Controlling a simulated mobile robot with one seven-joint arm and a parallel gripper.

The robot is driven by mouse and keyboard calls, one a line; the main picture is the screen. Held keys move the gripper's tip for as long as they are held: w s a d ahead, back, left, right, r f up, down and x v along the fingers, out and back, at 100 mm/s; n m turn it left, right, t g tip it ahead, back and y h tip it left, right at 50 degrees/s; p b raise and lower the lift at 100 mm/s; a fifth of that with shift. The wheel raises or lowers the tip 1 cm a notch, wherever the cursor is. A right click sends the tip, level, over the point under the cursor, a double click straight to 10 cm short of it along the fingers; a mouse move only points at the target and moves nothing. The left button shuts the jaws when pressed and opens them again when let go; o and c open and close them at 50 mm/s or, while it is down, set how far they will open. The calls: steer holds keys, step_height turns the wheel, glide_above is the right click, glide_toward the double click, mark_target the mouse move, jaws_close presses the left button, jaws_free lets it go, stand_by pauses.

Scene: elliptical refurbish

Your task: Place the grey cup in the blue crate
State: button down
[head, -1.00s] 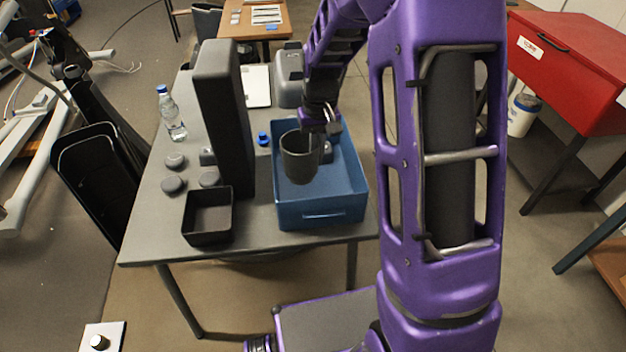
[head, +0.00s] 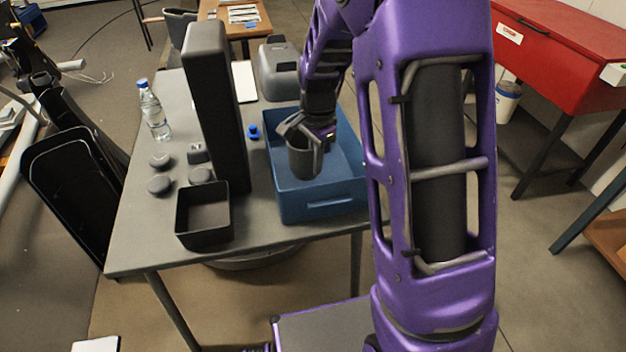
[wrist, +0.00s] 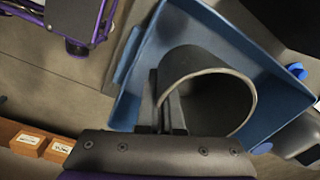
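The dark grey cup (head: 303,162) is upright over the inside of the blue crate (head: 325,208), near its left side. My gripper (head: 313,142) reaches down from above and is shut on the cup's wall at the rim. In the wrist view the gripper (wrist: 170,100) has its fingers on either side of the cup wall, and the cup's open mouth (wrist: 220,95) faces the camera. The crate's blue wall (wrist: 215,35) lies behind it. I cannot tell whether the cup's base touches the crate floor.
A tall dark box (head: 217,110) stands left of the crate. A small black open bin (head: 203,225), a water bottle (head: 154,112), several dark round pieces and a blue cap (head: 253,132) share the table (head: 140,225). A grey container (head: 279,70) stands behind the crate.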

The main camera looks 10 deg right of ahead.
step_height(320, 180, down, 10)
steer(key=shift+r+b, duration=0.15)
steer(key=shift+b, duration=0.6)
steer(key=shift+f, duration=0.25)
steer(key=c, duration=1.3)
jaws_free()
steer(key=shift+r, duration=0.1)
steer(key=shift+c, duration=0.2)
step_height(320, 180, up, 12)
steer(key=p, duration=0.2)
steer(key=shift+s+r, duration=0.2)
steer(key=shift+d, duration=0.1)
